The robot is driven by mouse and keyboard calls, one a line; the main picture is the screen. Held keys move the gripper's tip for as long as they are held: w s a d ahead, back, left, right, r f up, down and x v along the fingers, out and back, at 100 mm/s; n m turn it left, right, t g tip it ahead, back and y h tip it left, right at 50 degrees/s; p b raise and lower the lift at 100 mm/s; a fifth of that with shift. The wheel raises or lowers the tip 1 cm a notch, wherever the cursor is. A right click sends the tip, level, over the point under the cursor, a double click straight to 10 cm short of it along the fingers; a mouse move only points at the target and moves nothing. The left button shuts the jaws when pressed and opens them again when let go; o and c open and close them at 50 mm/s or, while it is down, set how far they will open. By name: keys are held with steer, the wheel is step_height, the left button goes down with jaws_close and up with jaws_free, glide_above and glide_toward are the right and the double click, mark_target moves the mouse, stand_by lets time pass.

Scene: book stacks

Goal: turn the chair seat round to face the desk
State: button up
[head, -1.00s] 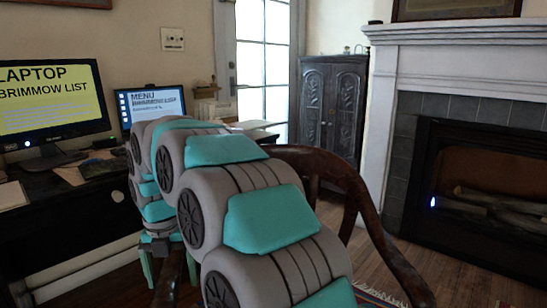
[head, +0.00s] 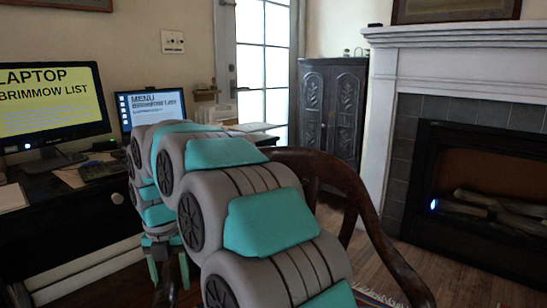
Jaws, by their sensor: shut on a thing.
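The chair (head: 352,190) is dark brown wood, and its curved rail shows behind and to the right of my arm. Its seat is hidden by my arm and the lower picture edge. My gripper (head: 168,272), with teal fingers, is low at the left of my arm, pointing down. It is shut on a dark wooden part of the chair, of which only a little shows between the fingers. The dark desk (head: 75,230) stands at the left, beyond my gripper.
A monitor (head: 50,103) and a laptop (head: 152,106) stand on the desk, with papers around. A carved dark cabinet (head: 331,105) stands by the glazed door (head: 263,65). A fireplace (head: 480,195) is at the right. Open wooden floor lies between chair and fireplace.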

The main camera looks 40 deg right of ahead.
mark_target(175, 259)
steer(key=c, duration=0.3)
steer(key=shift+w+d+m+p, duration=0.25)
steer(key=shift+w+d+m, duration=0.2)
steer(key=shift+w, duration=0.4)
steer(key=shift+w+d+m+p, duration=0.25)
steer(key=shift+w+d+m, duration=0.15)
steer(key=shift+w, duration=0.45)
steer(key=shift+w+d+m+p, duration=0.25)
steer(key=shift+w+d+m, duration=0.15)
steer(key=shift+w, duration=0.45)
steer(key=shift+d, duration=0.1)
steer(key=shift+w+d+r+m+p, duration=0.1)
steer(key=shift+w+d+m+p, duration=0.4)
steer(key=shift+w+d, duration=0.35)
steer(key=shift+w+d+m+p, duration=0.25)
steer(key=shift+w+d+m, duration=0.35)
steer(key=shift+w, duration=0.45)
steer(key=shift+w+d, duration=0.3)
